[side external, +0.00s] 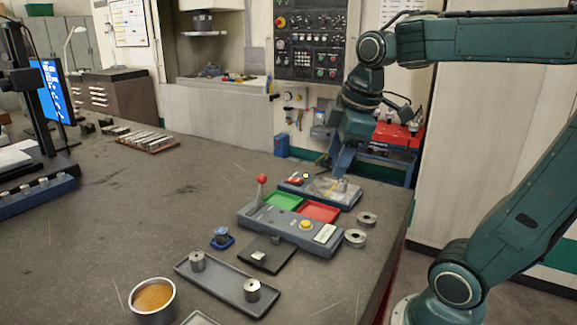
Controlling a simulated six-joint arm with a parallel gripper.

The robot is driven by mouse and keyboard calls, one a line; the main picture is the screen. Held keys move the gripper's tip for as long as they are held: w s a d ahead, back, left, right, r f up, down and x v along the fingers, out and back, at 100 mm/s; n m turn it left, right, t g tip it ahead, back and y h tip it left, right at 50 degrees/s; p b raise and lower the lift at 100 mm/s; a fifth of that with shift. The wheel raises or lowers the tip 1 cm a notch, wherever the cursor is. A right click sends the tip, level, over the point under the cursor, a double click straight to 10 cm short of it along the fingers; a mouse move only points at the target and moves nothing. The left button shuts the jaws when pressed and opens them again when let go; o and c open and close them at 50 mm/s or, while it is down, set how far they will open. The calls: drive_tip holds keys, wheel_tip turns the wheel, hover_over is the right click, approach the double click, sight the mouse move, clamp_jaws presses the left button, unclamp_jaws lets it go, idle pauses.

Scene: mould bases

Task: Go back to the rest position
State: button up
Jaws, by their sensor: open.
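My gripper (339,172) is at the end of my green arm, pointing down above the far right part of the workbench. It is open, and its fingers are small and partly hard to make out. Just below it lies a grey-blue fixture (350,202) with a pale plate and a small metal cylinder (342,185) on it. I cannot tell whether the fingertips touch the cylinder or stand apart from it.
A long tray (225,283) with two cylinders and a bowl (153,298) are in front. The bench's left middle is clear.

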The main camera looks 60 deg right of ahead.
drive_tip(key=s+a+f+m+t+y, duration=0.1)
drive_tip(key=s+a+f+m+t, duration=0.1)
drive_tip(key=s+a+f+m, duration=0.2)
drive_tip(key=shift+s+a+m, duration=1.4)
drive_tip(key=shift+s+a, duration=0.05)
drive_tip(key=shift+s, duration=0.2)
drive_tip(key=shift+c, duration=0.4)
